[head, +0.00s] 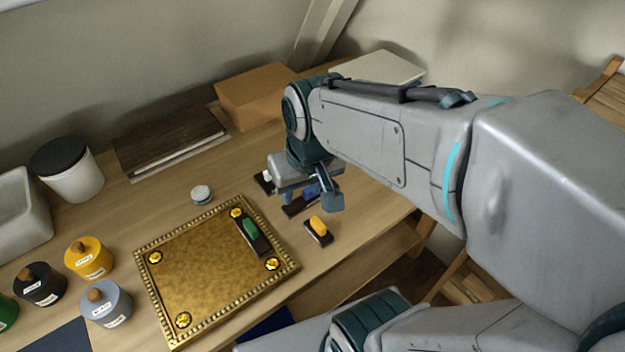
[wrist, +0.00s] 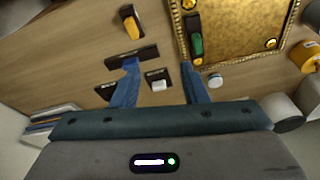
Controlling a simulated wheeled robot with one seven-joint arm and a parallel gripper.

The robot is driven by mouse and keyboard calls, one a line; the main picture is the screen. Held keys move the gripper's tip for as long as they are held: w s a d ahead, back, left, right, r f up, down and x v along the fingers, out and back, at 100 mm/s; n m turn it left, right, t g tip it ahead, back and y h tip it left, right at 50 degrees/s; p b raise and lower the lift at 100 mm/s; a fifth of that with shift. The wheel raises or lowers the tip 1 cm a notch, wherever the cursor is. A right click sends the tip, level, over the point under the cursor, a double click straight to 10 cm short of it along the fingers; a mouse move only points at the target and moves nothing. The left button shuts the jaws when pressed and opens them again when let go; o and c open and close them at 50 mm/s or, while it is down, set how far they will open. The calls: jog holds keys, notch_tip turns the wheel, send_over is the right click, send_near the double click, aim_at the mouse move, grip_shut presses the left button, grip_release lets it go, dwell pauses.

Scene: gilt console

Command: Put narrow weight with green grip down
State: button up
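The narrow weight with a green grip (head: 252,235) has a dark base and lies on the gilt board (head: 205,268), along its right edge between two gold corner studs. It also shows in the wrist view (wrist: 196,46), beyond the tip of my right-hand finger there. My gripper (head: 308,197) is over the table to the right of the board, apart from the green-grip weight. In the wrist view my gripper (wrist: 160,68) has its two blue fingers spread wide, with nothing held between them. The head view partly hides the fingers behind my wrist.
A yellow-grip weight (head: 318,229), a white-grip weight (wrist: 159,79) and another dark weight (wrist: 132,57) lie near my gripper. A small round grey-white piece (head: 201,194) sits behind the board. Knobbed pots (head: 90,257) stand left; a cardboard box (head: 258,92) stands behind.

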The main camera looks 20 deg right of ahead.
jog(key=shift+s+d+r+m+t, duration=0.2)
jog(key=shift+s+d, duration=0.3)
jog(key=shift+s, duration=0.25)
jog(key=shift+s+d+r+m+t, duration=0.1)
jog(key=shift+s+d+m, duration=0.1)
jog(key=shift+s+d, duration=0.4)
jog(key=shift+s+a, duration=0.1)
jog(key=shift+a, duration=0.05)
dwell(6.5)
